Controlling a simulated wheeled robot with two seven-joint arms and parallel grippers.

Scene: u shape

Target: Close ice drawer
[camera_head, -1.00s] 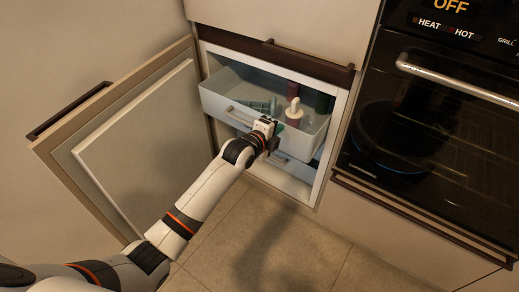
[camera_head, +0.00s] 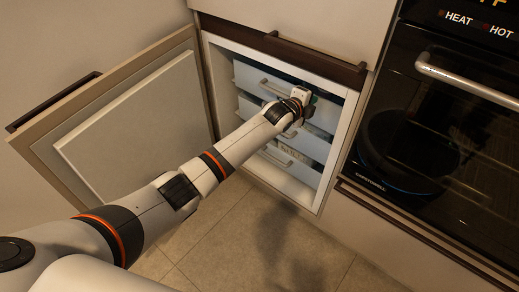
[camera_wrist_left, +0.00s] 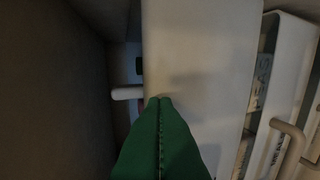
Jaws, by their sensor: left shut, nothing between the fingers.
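The top drawer (camera_head: 247,74) of the white freezer compartment now sits back inside the cabinet, roughly in line with the drawers below; I cannot tell if it is fully seated. Its handle (camera_head: 277,91) is partly hidden by my left arm. My left gripper (camera_head: 312,101) is at the right part of the drawer front. In the left wrist view, its green fingers (camera_wrist_left: 160,101) are shut together and empty, with the tips at or very near the pale drawer front (camera_wrist_left: 200,45). Whether they touch is unclear. My right gripper is not in view.
The freezer door (camera_head: 130,130) stands open at the left. Lower drawers (camera_head: 310,143) sit inside the cabinet; one with a handle (camera_wrist_left: 287,140) shows in the left wrist view. An oven (camera_head: 450,120) stands at the right. The floor (camera_head: 230,225) in front is clear.

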